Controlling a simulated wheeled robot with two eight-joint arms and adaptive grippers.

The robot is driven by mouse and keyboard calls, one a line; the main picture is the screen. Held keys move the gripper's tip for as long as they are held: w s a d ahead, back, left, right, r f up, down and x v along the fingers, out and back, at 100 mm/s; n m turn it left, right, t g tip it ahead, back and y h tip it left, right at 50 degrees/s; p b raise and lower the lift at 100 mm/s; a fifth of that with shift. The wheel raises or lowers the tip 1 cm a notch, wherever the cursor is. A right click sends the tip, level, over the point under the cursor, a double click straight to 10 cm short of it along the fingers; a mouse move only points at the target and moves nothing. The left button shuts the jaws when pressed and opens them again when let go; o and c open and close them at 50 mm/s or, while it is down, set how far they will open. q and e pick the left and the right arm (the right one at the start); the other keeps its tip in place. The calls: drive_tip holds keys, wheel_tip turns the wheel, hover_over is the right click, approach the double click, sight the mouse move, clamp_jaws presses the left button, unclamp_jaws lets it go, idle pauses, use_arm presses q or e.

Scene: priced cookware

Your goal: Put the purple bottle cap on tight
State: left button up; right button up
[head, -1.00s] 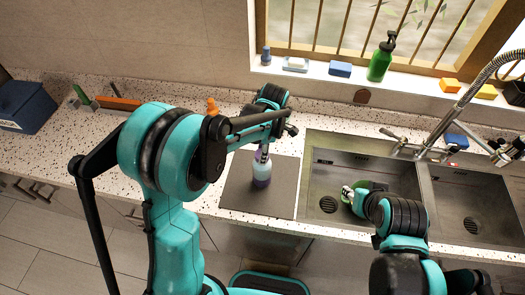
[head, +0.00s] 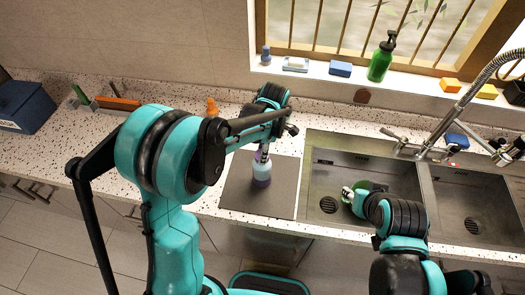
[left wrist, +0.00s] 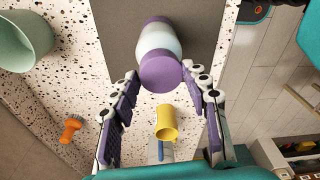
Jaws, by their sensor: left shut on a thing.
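The bottle (head: 261,174), pale with a purple lower part, stands upright on the grey mat (head: 235,195) left of the sink. In the left wrist view the bottle's pale body (left wrist: 158,38) lies behind the purple cap (left wrist: 161,71), which faces the camera. My left gripper (head: 263,153) is over the bottle's top. In the left wrist view its fingers (left wrist: 163,77) are on both sides of the cap, shut on it. Whether the cap is fully seated is hidden from this angle.
A double sink (head: 328,168) with a tall faucet (head: 456,108) lies to the right. A yellow cup (left wrist: 166,123), an orange item (left wrist: 70,129) and a pale green cup (left wrist: 22,42) stand around the mat. A green bottle (head: 380,62) stands on the window sill.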

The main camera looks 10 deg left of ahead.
use_arm(q)
drive_tip(key=shift+f+b, duration=0.4)
drive_tip(key=shift+c, duration=0.3)
